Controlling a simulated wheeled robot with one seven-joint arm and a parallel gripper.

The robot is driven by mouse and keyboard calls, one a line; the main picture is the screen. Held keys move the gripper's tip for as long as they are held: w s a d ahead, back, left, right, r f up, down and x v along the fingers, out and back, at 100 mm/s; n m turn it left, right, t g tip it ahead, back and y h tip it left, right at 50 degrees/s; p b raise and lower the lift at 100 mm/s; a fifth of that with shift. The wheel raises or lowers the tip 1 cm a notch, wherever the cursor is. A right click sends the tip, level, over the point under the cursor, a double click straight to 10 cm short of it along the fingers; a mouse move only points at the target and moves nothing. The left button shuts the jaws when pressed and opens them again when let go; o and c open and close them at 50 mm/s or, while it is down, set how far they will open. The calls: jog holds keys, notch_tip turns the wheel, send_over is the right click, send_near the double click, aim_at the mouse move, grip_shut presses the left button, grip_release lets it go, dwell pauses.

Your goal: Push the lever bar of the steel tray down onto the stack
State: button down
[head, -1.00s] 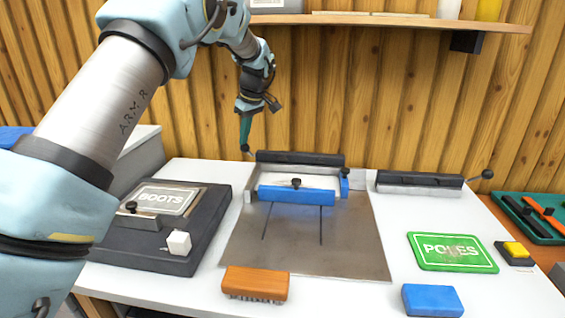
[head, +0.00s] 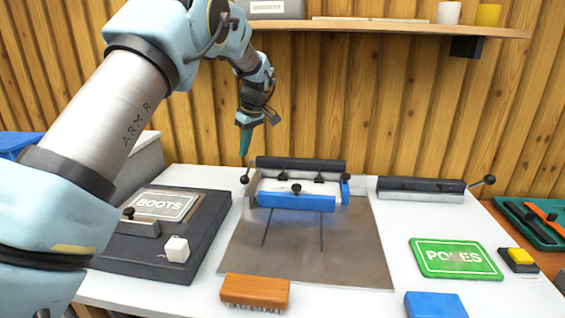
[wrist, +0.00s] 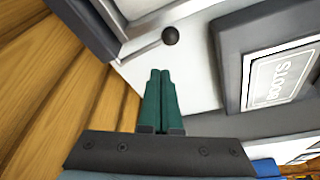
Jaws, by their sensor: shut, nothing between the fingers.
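The steel tray (head: 300,255) lies in the middle of the white bench. Its black lever bar (head: 300,164) runs along the tray's back edge. A thin rod with a black ball knob (head: 244,180) sits at its left end, low, pointing down toward the front. Two small black prongs (head: 318,178) stand over the white stack (head: 268,186), behind a blue guide bar (head: 297,202). Whether they press on the stack is hard to tell. My gripper (head: 245,152) is shut and empty, above the knob. In the wrist view the knob (wrist: 170,36) lies beyond my fingertips (wrist: 160,75), apart from them.
A dark block with a BOOTS plate (head: 165,206) stands left of the tray. Another black bar with a knobbed lever (head: 422,188) is at right. A brush (head: 255,290), a green POLES plate (head: 455,258) and a blue block (head: 435,305) lie nearer. A shelf (head: 390,25) hangs above.

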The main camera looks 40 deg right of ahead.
notch_tip(320, 180, up, 9)
jog(key=p, duration=0.6)
jog(key=shift+p, duration=0.3)
jog(key=shift+a, duration=0.1)
dwell(0.8)
jog(key=s+a+m+g, duration=0.1)
jog(key=a+m, duration=0.1)
jog(key=a, duration=2.4)
jog(key=s+a+f+m+h, duration=0.1)
jog(key=s+a+f, duration=0.3)
jog(key=s+a, duration=1.4)
jog(key=shift+s+a+m+g, duration=0.2)
jog(key=shift+a+m+g, duration=0.15)
jog(key=shift+m, duration=0.45)
